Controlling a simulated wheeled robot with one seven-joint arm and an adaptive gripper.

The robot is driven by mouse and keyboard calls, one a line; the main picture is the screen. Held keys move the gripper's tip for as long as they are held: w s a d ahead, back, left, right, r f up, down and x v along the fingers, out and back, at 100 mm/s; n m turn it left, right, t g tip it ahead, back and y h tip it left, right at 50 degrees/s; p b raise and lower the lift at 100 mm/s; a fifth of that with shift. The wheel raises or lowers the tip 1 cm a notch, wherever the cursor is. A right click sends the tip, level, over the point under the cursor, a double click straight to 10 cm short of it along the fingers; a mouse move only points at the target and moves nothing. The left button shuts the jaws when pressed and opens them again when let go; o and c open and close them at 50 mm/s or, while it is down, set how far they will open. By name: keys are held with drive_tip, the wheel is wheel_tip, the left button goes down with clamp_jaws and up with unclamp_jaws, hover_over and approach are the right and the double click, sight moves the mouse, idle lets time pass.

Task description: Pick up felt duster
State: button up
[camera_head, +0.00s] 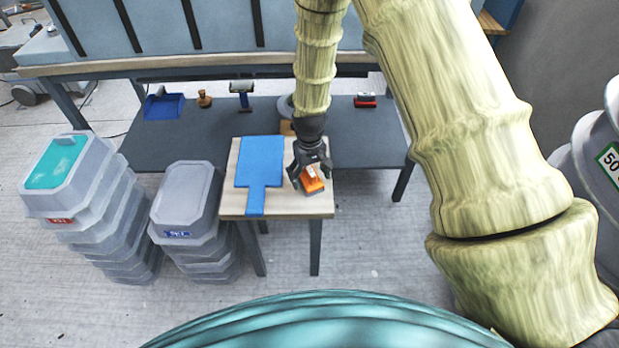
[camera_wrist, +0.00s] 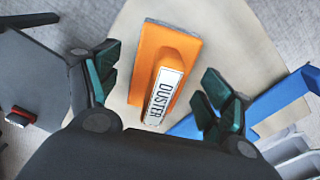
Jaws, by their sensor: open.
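The felt duster (camera_head: 312,183) is an orange block with an orange handle and a white label. It lies on the right part of a small wood-topped table (camera_head: 290,206). The wrist view shows the duster (camera_wrist: 174,57) with "DUSTER" on its label, between and beyond my fingers. My gripper (camera_head: 308,172) is above the duster, pointing down, and partly covers it in the head view. In the wrist view my gripper (camera_wrist: 160,88) is open, one finger on each side of the duster, with no clear contact.
A blue paddle-shaped board (camera_head: 260,165) lies left of the duster. A dark bench (camera_head: 185,143) behind carries a blue dustpan (camera_head: 164,106), a brush (camera_head: 242,92) and a red-and-black item (camera_head: 365,100). Stacked grey moulds (camera_head: 190,200) stand to the left.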

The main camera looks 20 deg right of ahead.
sight(309, 169)
drive_tip(key=c, duration=1.3)
drive_tip(key=shift+r, duration=0.1)
drive_tip(key=shift+r, duration=0.7)
wheel_tip(309, 169, up, 2)
drive_tip(key=shift+r, duration=0.1)
drive_tip(key=s, duration=1)
drive_tip(key=s+r+b, duration=0.1)
drive_tip(key=s, duration=0.5)
drive_tip(key=shift+d+r, duration=0.1)
drive_tip(key=shift+d, duration=0.2)
